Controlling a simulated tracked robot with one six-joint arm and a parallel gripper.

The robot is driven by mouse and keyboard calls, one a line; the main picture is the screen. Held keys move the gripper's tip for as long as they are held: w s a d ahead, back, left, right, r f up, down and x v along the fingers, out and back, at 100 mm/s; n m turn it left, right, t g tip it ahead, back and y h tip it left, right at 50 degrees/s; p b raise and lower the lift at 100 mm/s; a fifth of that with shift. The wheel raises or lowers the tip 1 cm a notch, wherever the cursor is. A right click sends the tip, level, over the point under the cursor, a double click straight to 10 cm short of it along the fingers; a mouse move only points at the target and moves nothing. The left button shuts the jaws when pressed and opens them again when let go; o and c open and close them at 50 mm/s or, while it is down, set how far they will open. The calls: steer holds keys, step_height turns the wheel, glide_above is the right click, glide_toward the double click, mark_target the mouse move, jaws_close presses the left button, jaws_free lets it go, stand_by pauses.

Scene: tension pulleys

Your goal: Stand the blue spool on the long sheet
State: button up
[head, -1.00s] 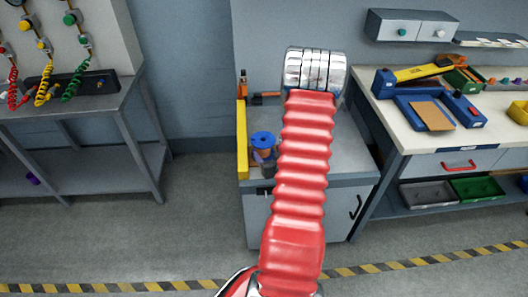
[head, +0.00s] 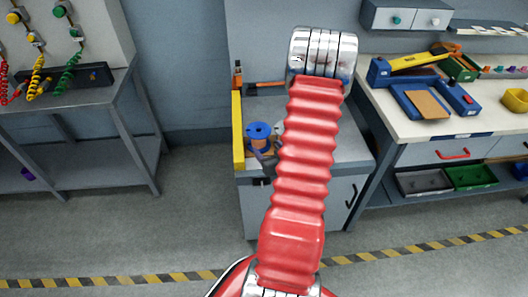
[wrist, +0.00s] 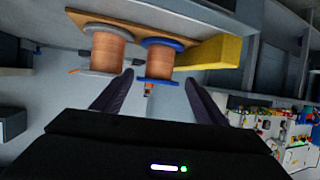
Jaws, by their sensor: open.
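The blue spool (head: 259,131), with copper winding between blue flanges, shows on the grey bench just left of my arm. In the wrist view the blue spool (wrist: 158,62) is ahead of my gripper (wrist: 156,82), roughly in line with the gap between the open fingers. The fingers look empty. A second copper spool with grey flanges (wrist: 107,52) stands beside it. In the head view my arm hides part of the bench.
A yellow bar (head: 238,130) edges the bench's left side; a yellow block (wrist: 205,53) sits right of the blue spool in the wrist view. The white workbench (head: 400,123) with a blue tray (head: 447,108) stands right. The floor in front is clear.

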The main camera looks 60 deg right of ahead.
steer(key=w+a+r+n+g+y, duration=0.1)
steer(key=w+a+r+n+g, duration=0.1)
steer(key=w+a+r, duration=0.55)
steer(key=w+a+r+n+g+y, duration=0.1)
steer(key=w+a+r+n+y, duration=0.15)
steer(key=a+r, duration=0.85)
steer(key=s+a+r+g+y, duration=0.1)
steer(key=s+a+r, duration=0.2)
steer(key=a, duration=0.5)
steer(key=s+a+r+n+y, duration=0.1)
steer(key=s+a+r, duration=0.2)
steer(key=s+a, duration=0.3)
steer(key=s+a+r+n+g+y, duration=0.1)
steer(key=s+a+r, duration=0.3)
steer(key=a, duration=0.8)
steer(key=shift+s+g+y, duration=0.3)
steer(key=shift+s+y, duration=0.15)
steer(key=shift+s, duration=0.25)
